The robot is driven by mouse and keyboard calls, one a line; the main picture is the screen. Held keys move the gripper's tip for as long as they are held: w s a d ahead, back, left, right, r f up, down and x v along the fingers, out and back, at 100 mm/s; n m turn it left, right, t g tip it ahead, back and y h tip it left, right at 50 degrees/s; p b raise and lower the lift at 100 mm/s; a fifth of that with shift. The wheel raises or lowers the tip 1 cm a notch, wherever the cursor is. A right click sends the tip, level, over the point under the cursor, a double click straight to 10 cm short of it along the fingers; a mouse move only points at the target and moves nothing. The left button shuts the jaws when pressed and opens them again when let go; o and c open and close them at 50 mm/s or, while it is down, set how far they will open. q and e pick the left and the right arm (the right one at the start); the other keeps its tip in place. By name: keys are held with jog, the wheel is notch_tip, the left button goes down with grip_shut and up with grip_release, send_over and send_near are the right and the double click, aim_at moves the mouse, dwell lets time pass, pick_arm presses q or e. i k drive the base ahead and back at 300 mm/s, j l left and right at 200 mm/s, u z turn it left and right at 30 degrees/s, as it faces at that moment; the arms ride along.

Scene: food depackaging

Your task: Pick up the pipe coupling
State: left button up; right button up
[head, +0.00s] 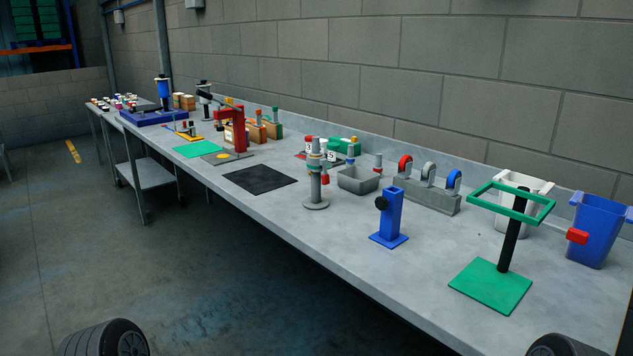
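I cannot single out the pipe coupling with certainty. The likeliest place is a grey upright pipe stand (315,186) near the middle of the bench, with teal and orange rings and a red part on its right side. A grey bin (359,181) just behind it holds small parts with blue and red tops, too small to identify. Neither of my grippers shows in the head view.
A long grey bench (440,262) runs along a block wall. A black mat (260,179), a blue post stand (391,217), a green frame stand (493,285) and a blue bucket (597,232) stand on it. The front edge is mostly clear.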

aim_at(315, 202)
jog(key=i+j+z, duration=0.15)
jog(key=z, duration=0.3)
jog(key=i+j+z, duration=0.1)
jog(key=z, duration=0.3)
jog(key=i+j+z, duration=0.15)
jog(key=j, duration=0.3)
jog(key=i+j+z, duration=0.1)
jog(key=j, duration=0.35)
jog(key=i+j+z, duration=0.15)
jog(key=j, duration=0.3)
jog(key=i+j+z, duration=0.1)
jog(key=j, duration=0.4)
jog(key=j+z, duration=0.15)
jog(key=j, duration=0.35)
jog(key=i+j, duration=0.1)
jog(key=j, duration=0.35)
jog(key=i+j, duration=0.1)
jog(key=j, duration=0.75)
jog(key=i, duration=0.05)
